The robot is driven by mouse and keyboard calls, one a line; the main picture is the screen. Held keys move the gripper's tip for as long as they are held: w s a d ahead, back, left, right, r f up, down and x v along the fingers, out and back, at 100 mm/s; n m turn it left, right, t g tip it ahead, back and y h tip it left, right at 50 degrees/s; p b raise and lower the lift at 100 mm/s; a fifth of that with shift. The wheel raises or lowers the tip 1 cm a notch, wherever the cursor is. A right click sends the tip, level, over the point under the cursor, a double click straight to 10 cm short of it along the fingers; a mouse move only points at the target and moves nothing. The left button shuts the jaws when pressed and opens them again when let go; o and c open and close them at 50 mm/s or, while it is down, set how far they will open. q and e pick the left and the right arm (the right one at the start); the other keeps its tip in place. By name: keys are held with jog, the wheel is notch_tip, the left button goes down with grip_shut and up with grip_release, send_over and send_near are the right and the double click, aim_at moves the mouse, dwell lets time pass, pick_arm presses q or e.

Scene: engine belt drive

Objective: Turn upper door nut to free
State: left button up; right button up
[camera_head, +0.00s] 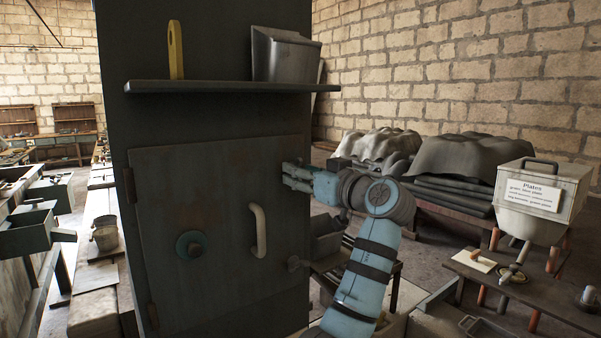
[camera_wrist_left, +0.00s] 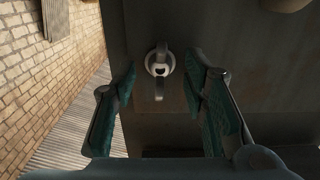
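The grey cabinet door (camera_head: 215,225) is shut, with a pale handle (camera_head: 258,230) and a teal round knob (camera_head: 191,244). A wing nut (camera_wrist_left: 159,68) shows in the left wrist view, its wings standing about upright. It appears to be the upper door nut, which my gripper hides in the head view. My left gripper (camera_head: 296,177) is at the door's upper right edge. In the left wrist view the gripper (camera_wrist_left: 160,92) is open, its teal pads apart on either side of the nut; I see no contact. The lower door nut (camera_head: 294,263) is at the door's lower right edge. My right gripper is out of view.
A shelf (camera_head: 215,87) above the door holds a yellow tool (camera_head: 175,50) and a grey metal bin (camera_head: 285,55). At right, a low table (camera_head: 530,295) bears small parts, near a box labelled Plates (camera_head: 540,190). Covered stacks (camera_head: 470,160) stand behind my arm.

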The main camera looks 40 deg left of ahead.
pick_arm(q)
jog(key=v, duration=1.1)
jog(key=shift+a, duration=0.1)
